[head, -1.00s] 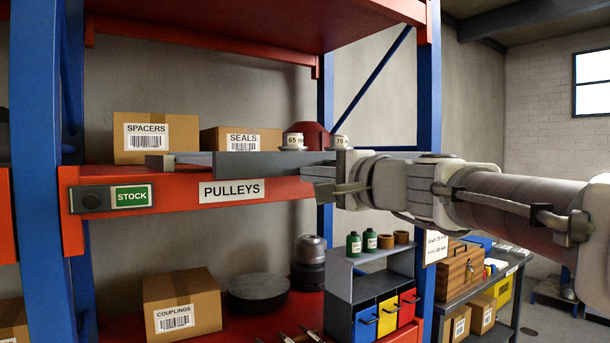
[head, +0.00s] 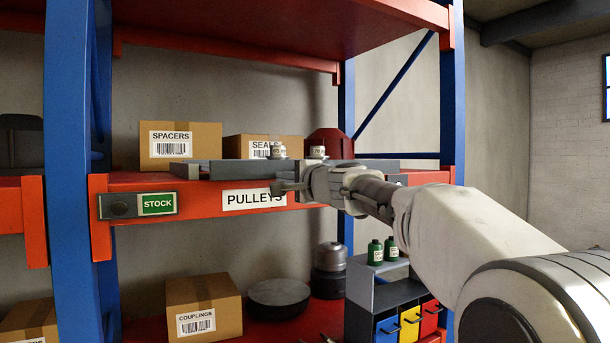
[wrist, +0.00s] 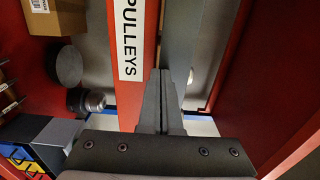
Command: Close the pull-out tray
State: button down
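The pull-out tray (head: 232,170) is a flat grey tray on the orange-red shelf, just above the PULLEYS label (head: 240,200). In the wrist view the tray (wrist: 181,40) is a grey strip beside the red beam. My gripper (head: 280,188) is at the shelf front, just below the tray's front edge in the picture, partly over the label. Its fingers (wrist: 160,74) are together with nothing between them. Whether they touch the tray I cannot tell.
A SPACERS box (head: 180,146) and a SEALS box (head: 240,147) stand behind the tray. A STOCK sign (head: 158,204) is on the beam at left. Blue posts (head: 72,150) flank the shelf. A coloured drawer unit (head: 388,312) stands below right.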

jog(key=shift+p+x, duration=0.55)
jog(key=shift+x, duration=1.65)
jog(key=shift+s, duration=0.1)
